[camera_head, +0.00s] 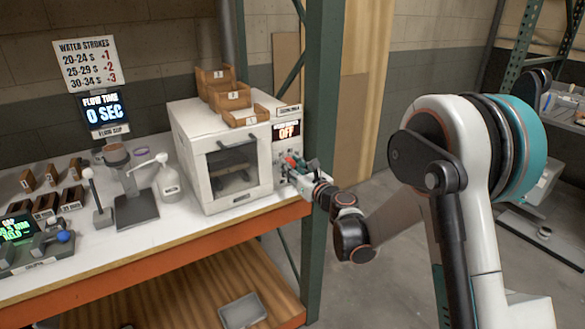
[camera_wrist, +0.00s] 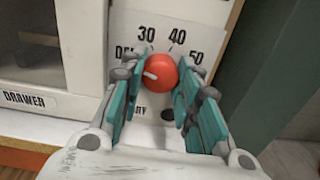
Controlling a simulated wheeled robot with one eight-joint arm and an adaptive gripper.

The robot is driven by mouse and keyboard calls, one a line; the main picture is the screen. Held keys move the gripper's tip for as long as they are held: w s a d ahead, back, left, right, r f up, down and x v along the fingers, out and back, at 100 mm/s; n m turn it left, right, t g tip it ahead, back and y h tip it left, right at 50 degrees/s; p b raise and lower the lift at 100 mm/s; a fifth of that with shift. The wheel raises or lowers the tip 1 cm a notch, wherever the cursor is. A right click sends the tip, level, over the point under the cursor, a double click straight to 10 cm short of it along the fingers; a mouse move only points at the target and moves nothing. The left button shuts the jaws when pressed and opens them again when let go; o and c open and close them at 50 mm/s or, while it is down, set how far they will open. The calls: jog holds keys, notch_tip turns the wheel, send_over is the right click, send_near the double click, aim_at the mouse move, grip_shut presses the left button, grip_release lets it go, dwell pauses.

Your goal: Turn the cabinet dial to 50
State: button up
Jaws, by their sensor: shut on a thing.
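The cabinet dial (camera_wrist: 161,70) is a round red knob on the white panel (camera_wrist: 125,22) of the cabinet. Its white mark shows on the left side of the knob's face. The numbers 30, 40 and 50 stand above and to the right of it; other lettering is partly hidden by my fingers. My gripper (camera_wrist: 160,78) has its two teal-padded fingers closed on either side of the dial.
A green upright post (camera_head: 322,120) stands just right of the cabinet. Small numbered wooden boxes (camera_head: 231,95) sit on top of it. A white pump bottle (camera_head: 167,180) and a stand (camera_head: 135,205) are to its left. The floor at the right is partly open.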

jog(key=m, duration=2)
jog(key=shift+m, duration=0.4)
jog(key=m, duration=0.5)
jog(key=shift+m, duration=0.3)
jog(key=o, duration=1.1)
jog(key=v, duration=1.2)
